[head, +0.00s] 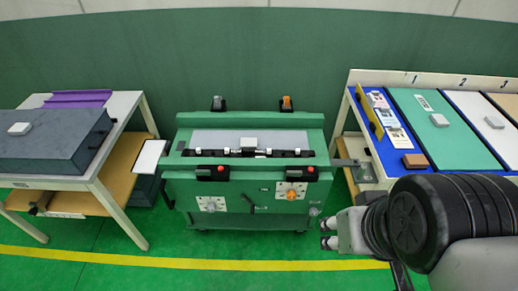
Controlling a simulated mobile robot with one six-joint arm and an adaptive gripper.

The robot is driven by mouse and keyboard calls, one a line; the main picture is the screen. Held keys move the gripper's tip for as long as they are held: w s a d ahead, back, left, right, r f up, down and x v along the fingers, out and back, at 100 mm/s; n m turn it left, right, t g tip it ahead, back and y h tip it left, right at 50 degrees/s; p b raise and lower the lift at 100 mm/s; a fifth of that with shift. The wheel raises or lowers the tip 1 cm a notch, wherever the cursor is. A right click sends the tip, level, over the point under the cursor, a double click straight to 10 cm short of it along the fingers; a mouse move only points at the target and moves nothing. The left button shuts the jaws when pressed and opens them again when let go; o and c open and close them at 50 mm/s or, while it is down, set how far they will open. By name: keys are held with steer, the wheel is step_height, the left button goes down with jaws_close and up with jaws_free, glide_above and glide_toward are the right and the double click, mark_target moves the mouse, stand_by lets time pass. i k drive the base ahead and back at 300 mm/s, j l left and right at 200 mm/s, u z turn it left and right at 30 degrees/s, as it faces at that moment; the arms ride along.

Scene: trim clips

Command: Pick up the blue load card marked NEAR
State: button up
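Several small cards lie in a column on the blue left strip of the right-hand table, beside a yellow upright strip (369,113). The top card (378,100), the middle card (388,118) and the lower card (400,139) look pale. Their print is too small to read, so I cannot tell which one is marked NEAR. My gripper (328,233) is in front of the green machine's right side, left of and nearer than the right-hand table. Its two fingertips point left and stand apart with nothing between them.
A green machine cabinet (245,183) stands in the middle. The right table carries a brown block (415,161) and coloured panels (440,125) with grey blocks. A left bench holds a dark grey box (50,145) and purple piece (78,98). Green floor (200,275) is clear in front.

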mark_target(386, 115)
steer(key=i+l+z, duration=0.25)
steer(key=l, duration=0.25)
steer(key=i+l+z, duration=0.25)
steer(key=l, duration=0.2)
steer(key=i, duration=0.05)
